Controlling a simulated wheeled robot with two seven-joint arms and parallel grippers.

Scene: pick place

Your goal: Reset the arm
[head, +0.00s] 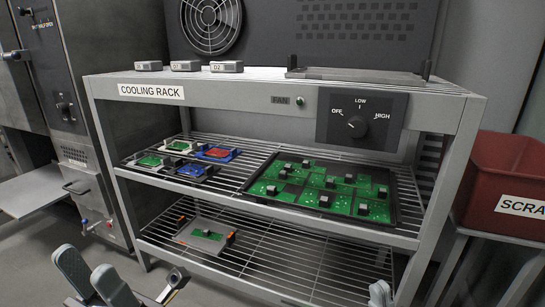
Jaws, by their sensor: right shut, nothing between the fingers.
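My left gripper (91,276) is at the bottom left of the head view, in front of the cooling rack (290,110). Its two grey fingers stand apart with nothing between them. My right gripper (380,294) shows only as its fingertips at the bottom edge, right of the middle. Its fingers are together and empty, in front of the rack's lower shelf. The rest of it is cut off by the picture edge.
The middle shelf holds a black tray of green circuit boards (323,188) and several small coloured trays (215,153). A grey tray (185,238) with one board lies on the lower shelf. A red scrap bin (497,167) stands at right, an oven-like machine (75,110) at left.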

